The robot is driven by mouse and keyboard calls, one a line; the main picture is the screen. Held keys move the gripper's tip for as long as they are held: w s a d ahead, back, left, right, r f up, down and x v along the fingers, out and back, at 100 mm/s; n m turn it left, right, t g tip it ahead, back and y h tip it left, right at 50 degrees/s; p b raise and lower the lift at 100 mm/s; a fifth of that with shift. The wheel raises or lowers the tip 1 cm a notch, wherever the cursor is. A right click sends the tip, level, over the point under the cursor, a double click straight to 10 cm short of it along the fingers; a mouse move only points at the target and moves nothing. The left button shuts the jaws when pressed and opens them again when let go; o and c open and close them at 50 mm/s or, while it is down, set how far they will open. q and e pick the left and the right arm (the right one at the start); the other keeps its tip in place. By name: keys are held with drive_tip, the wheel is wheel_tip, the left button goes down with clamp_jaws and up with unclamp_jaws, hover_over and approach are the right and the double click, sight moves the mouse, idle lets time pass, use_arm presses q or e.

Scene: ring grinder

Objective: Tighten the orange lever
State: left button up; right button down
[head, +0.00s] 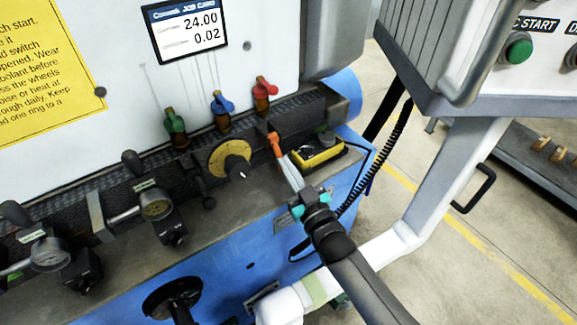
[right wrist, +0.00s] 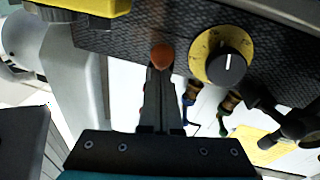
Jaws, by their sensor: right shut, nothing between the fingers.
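The orange lever (head: 275,143) stands on the dark panel strip, between the yellow dial and a yellow-edged box. My right gripper (head: 284,160) comes in from the lower right, with its fingers shut together and empty. Its fingertips are at the lower end of the lever in the head view. In the right wrist view, the lever's rounded orange end (right wrist: 162,57) shows just beyond the tips of the closed fingers (right wrist: 160,75). I cannot tell whether the tips touch it. My left gripper is not in view.
A yellow dial with a black knob (head: 230,160) is close left of the lever. The yellow-edged box (head: 318,152) is close right. Red (head: 265,88), blue (head: 222,103) and green (head: 174,121) valve levers stand behind. A control pendant (head: 480,60) hangs at upper right.

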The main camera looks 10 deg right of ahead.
drive_tip(key=shift+w+f+t+b, duration=0.1)
drive_tip(key=shift+f+t+b, duration=0.2)
drive_tip(key=shift+f+b, duration=0.2)
drive_tip(key=shift+w+a+f+b, duration=0.15)
drive_tip(key=shift+w+f+b, duration=0.2)
drive_tip(key=shift+b, duration=0.4)
drive_tip(key=shift+w+a+f+b, duration=0.25)
drive_tip(key=shift+w+f+b, duration=0.2)
drive_tip(key=shift+f, duration=0.1)
drive_tip(key=shift+w+a+f+b, duration=0.2)
drive_tip(key=shift+w+f+b, duration=0.2)
drive_tip(key=shift+w+f, duration=0.1)
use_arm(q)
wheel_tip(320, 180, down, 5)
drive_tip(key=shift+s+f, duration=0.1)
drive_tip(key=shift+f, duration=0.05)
use_arm(e)
drive_tip(key=shift+f, duration=0.1)
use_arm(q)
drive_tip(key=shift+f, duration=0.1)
use_arm(e)
drive_tip(key=shift+w+a, duration=0.1)
